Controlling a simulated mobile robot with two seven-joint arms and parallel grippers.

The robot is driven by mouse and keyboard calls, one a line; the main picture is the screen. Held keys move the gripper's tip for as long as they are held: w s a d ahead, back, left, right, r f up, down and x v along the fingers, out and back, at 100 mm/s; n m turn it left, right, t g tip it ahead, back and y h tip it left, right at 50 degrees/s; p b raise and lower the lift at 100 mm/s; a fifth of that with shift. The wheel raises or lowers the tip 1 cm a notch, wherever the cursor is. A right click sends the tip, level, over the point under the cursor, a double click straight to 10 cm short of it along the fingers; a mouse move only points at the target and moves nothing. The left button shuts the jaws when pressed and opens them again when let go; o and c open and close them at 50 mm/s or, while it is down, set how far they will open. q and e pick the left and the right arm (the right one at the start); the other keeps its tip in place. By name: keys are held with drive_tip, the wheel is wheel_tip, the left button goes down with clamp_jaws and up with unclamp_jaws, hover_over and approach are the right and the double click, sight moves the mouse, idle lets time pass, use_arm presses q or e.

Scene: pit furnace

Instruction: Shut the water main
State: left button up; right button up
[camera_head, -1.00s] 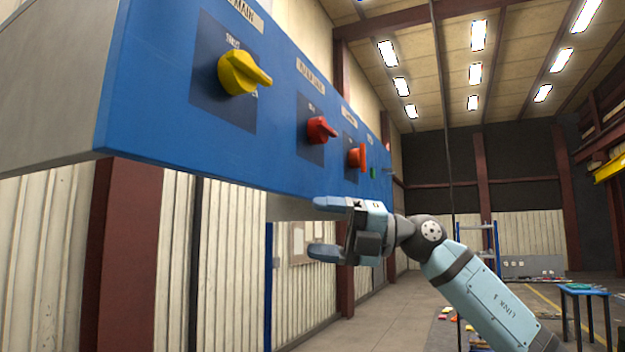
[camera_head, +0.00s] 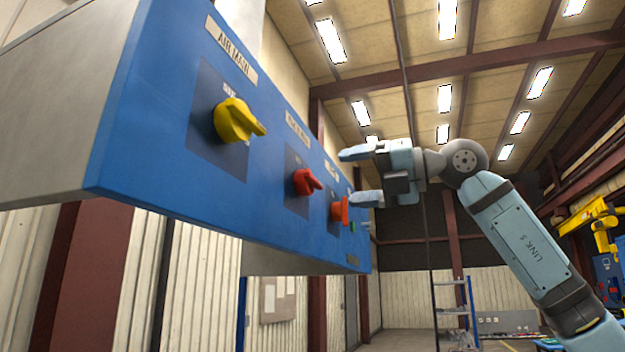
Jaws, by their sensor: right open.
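A blue control panel (camera_head: 150,150) juts from the wall at the left, above my camera. Its nearest knob is yellow (camera_head: 236,120), on a dark plate under a label that reads "AIR MAIN". Farther along are a red knob (camera_head: 306,182) and an orange-red knob (camera_head: 338,210); their labels are too small to read, so I cannot tell which is the water main. My right gripper (camera_head: 350,177) is open and empty, its fingers pointing left toward the panel's far part. It appears apart from the knobs. My left gripper is out of view.
A small green control (camera_head: 351,227) sits beyond the orange-red knob. A shelf rack (camera_head: 453,300) stands on the floor far back. A yellow machine arm (camera_head: 597,220) is at the far right.

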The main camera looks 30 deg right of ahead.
sight(316, 182)
drive_tip(key=p+x, duration=0.1)
drive_tip(key=x, duration=0.7)
drive_tip(key=shift+c, duration=0.4)
